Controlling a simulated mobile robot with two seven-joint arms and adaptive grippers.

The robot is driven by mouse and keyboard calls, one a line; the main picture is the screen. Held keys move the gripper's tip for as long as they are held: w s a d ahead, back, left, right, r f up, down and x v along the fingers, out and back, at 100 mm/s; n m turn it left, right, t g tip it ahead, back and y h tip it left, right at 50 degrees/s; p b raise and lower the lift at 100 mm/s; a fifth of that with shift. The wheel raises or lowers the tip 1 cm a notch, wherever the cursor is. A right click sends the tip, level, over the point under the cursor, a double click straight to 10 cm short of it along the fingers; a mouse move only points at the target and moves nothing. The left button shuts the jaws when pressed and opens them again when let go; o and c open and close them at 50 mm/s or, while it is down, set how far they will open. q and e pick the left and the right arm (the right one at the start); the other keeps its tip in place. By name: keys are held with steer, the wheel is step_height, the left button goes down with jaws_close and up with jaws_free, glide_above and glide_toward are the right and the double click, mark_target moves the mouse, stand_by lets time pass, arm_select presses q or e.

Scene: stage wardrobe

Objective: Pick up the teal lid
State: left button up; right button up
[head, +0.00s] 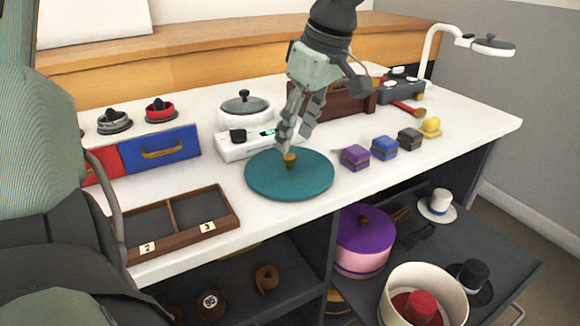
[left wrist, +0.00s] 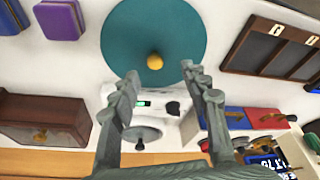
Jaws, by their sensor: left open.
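The teal lid (head: 308,180) is a flat round disc with a brass knob (head: 289,159) at its middle. It lies on the white table in front of the white scale-like device. My left gripper (head: 294,136) points down just above and behind the knob, with its fingers apart. In the left wrist view the teal lid (left wrist: 153,28) is at the top centre and its knob (left wrist: 155,62) is beyond the open fingertips of my left gripper (left wrist: 160,80). Nothing is between the fingers at the knob's height that I can make out. My right gripper is not in view.
The white device (head: 240,145) with a lidded white pot (head: 245,106) stands behind the lid. A divided wooden tray (head: 172,218) lies to the left. Small purple (head: 355,157) and blue (head: 385,147) boxes stand to the right. An open drawer (head: 480,245) holding hats is below.

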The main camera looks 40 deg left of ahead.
mark_target(290, 156)
arm_select(q)
steer(key=x, duration=0.5)
steer(key=shift+w+a+f, duration=0.2)
steer(key=shift+w+f, duration=0.15)
jaws_close()
